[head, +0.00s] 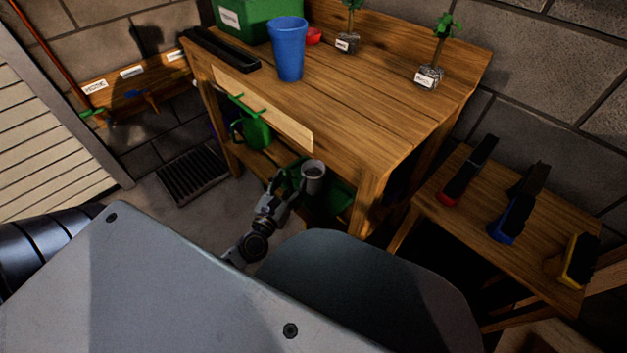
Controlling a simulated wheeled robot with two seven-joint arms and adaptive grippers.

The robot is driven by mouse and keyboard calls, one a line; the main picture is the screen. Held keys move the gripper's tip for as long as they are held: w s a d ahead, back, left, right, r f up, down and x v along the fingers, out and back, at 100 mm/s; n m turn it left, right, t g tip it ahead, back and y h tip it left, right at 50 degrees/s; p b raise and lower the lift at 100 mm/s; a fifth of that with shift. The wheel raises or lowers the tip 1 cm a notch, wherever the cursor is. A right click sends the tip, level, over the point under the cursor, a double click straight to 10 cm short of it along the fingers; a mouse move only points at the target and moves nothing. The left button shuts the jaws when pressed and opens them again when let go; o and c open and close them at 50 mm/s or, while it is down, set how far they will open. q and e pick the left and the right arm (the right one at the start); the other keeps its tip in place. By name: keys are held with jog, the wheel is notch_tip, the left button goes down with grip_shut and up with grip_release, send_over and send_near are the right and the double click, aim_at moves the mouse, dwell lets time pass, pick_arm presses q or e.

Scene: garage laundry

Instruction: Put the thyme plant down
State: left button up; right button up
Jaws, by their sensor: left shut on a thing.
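My left gripper (287,182) is low in front of the wooden workbench, beside its lower shelf. It is shut on a small grey cup-like pot (314,183), which looks upright, with a dark inside. I cannot see leaves or a label on it, so I cannot tell whether it is the thyme plant. Two small green plants in labelled grey pots stand on the bench top, one at the back middle (347,43) and one at the right (429,77). Their labels are too small to read. My right gripper is not in view.
The workbench (345,105) also holds a blue cup (290,50), a green box (258,18) and a red dish (314,36). A green watering can (254,130) is under it. A low side table (468,205) with several brushes stands right. The bench's front middle is clear.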

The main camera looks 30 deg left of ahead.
pick_arm(q)
jog(key=shift+w, duration=0.15)
jog(key=w+a+f+b, duration=0.1)
jog(key=w+f, duration=0.1)
jog(key=w, duration=1.5)
jog(key=shift+w+f, duration=0.15)
jog(key=shift+w, duration=0.25)
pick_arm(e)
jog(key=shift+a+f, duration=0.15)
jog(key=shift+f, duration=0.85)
pick_arm(q)
jog(key=shift+f, duration=0.1)
jog(key=shift+f+b, duration=1.7)
jog(key=shift+f, duration=0.5)
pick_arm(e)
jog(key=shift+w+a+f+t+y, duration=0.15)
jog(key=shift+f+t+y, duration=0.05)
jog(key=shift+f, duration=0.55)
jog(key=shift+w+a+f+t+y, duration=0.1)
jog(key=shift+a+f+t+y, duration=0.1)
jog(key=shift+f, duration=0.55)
pick_arm(q)
jog(key=shift+f, duration=0.1)
jog(key=o, duration=1.5)
